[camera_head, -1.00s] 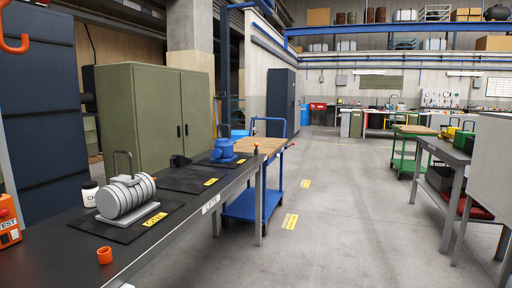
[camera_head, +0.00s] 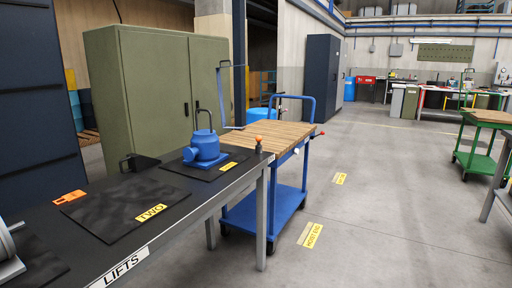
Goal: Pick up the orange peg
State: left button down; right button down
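Neither of my grippers is in view.
A blue pump-like part (camera_head: 205,148) sits on a dark mat. A silver part (camera_head: 8,252) is cut off at the left edge. A blue cart with a wooden top (camera_head: 250,139) stands just beyond the bench.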

aim_at(258, 139)
jog(key=i+l, duration=0.25)
jog(key=i, duration=0.2)
jog(key=i+l, duration=0.25)
jog(key=i, duration=0.15)
jog(key=i+l+z, duration=0.1)
jog(key=i+l, duration=0.15)
jog(key=i, duration=0.2)
jog(key=i+l, duration=0.25)
jog(key=i, duration=0.15)
